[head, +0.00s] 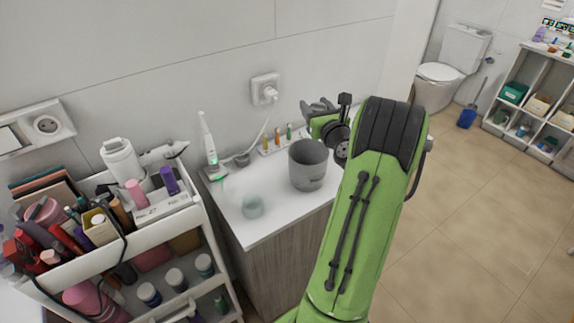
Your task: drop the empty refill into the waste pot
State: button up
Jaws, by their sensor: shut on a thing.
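The waste pot is most likely the grey, open-topped pot (308,167) standing on the white counter, upright. My gripper (316,108) is behind and above the pot's rim, near the wall, partly hidden by my own wrist. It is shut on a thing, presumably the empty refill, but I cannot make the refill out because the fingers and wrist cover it. The inside bottom of the pot is not visible.
A small clear cup (252,206), an electric toothbrush on its stand (210,145) and a rack with several coloured pieces (278,142) share the counter (275,228). A crowded cosmetics cart (150,232) stands at left. Open floor lies to the right.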

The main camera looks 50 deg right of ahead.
notch_tip(320, 180, down, 6)
jog(key=b, duration=0.6)
jog(key=shift+f, duration=0.1)
jog(key=o, duration=1.1)
jog(key=b+v, duration=0.5)
jog(key=v, duration=1)
jog(key=shift+s+a, duration=0.1)
jog(key=shift+s, duration=0.3)
jog(key=shift+w, duration=0.1)
